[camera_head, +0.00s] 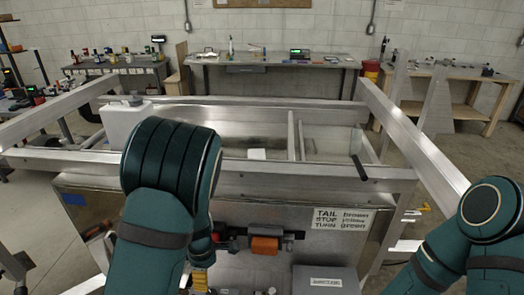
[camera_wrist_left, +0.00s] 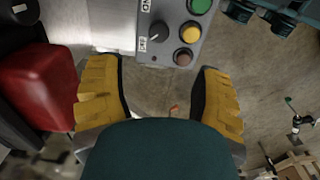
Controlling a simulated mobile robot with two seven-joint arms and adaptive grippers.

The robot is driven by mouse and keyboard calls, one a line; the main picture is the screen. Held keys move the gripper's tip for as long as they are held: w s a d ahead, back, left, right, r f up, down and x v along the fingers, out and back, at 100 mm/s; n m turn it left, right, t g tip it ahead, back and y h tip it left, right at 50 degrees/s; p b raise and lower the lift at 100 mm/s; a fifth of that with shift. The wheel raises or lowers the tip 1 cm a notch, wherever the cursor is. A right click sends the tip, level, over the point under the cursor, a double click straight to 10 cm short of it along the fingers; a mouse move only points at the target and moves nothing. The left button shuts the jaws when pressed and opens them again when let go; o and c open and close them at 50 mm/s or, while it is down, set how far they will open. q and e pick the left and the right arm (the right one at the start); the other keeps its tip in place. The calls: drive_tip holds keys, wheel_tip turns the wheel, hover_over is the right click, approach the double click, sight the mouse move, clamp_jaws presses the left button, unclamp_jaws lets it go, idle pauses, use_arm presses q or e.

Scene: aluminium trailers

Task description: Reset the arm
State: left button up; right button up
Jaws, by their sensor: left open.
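My left arm (camera_head: 165,210) comes in from the lower left and bends in front of the aluminium trailer (camera_head: 270,185). In the left wrist view my left gripper (camera_wrist_left: 160,98) is open, its two yellow fingers wide apart with nothing between them but the floor further off. In the head view the gripper is mostly hidden by the arm; only a small yellow part shows low down. My right arm (camera_head: 485,225) is bent at the right edge, and its gripper is out of the picture.
A grey control box (camera_wrist_left: 178,30) with green, yellow and brown buttons and a black knob lies beyond the fingertips. A red object (camera_wrist_left: 40,85) is left of the fingers. An orange block (camera_head: 264,245) sits at the trailer's front. Workbenches (camera_head: 270,60) line the back wall.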

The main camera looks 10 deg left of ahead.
use_arm(q)
drive_tip(key=s+d+f+m, duration=0.1)
drive_tip(key=s+f+m, duration=0.1)
drive_tip(key=f, duration=0.1)
drive_tip(key=s+d+f+m, duration=0.1)
drive_tip(key=s+f+m, duration=0.1)
drive_tip(key=f+m, duration=0.1)
drive_tip(key=s+d+f+m, duration=0.1)
drive_tip(key=s+f+m, duration=0.1)
drive_tip(key=s+f, duration=0.1)
drive_tip(key=shift+m+h, duration=0.3)
drive_tip(key=s+d+f+m+t+h, duration=0.1)
drive_tip(key=s+d+m+t+h, duration=0.1)
drive_tip(key=d+m, duration=0.7)
drive_tip(key=shift+s+h+b, duration=0.45)
drive_tip(key=shift+s+h, duration=0.15)
drive_tip(key=shift+s, duration=0.3)
drive_tip(key=shift+d+f, duration=0.1)
